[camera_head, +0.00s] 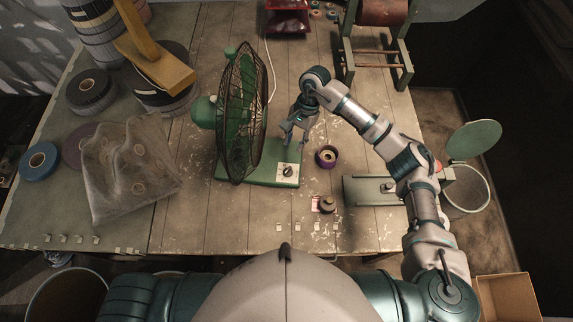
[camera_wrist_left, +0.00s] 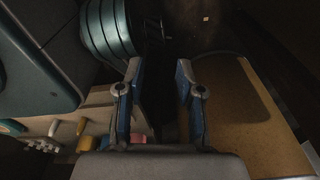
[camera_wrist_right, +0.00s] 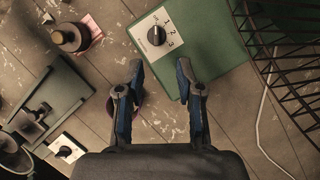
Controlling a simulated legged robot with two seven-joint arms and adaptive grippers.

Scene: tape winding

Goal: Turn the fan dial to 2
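The green fan (camera_head: 240,115) with a dark wire cage stands on the worktable. A black dial (camera_head: 288,171) sits on a white plate on its green base. The dial (camera_wrist_right: 156,36) also shows in the right wrist view, beside the numbers 1, 2 and 3; which mark it points at I cannot tell. My right gripper (camera_head: 294,135) is open and empty, above the table beside the fan cage. In its wrist view the fingertips (camera_wrist_right: 159,68) are apart, just below the dial in the picture, not touching it. My left gripper (camera_wrist_left: 158,70) is open and empty, out of the head view.
A purple tape roll (camera_head: 326,157) lies right of the fan base, partly behind the right fingers in the wrist view. A small dark bottle (camera_head: 327,204) stands near the front. A plastic bag (camera_head: 130,170) and tape rolls fill the left side. A white cord runs behind the fan.

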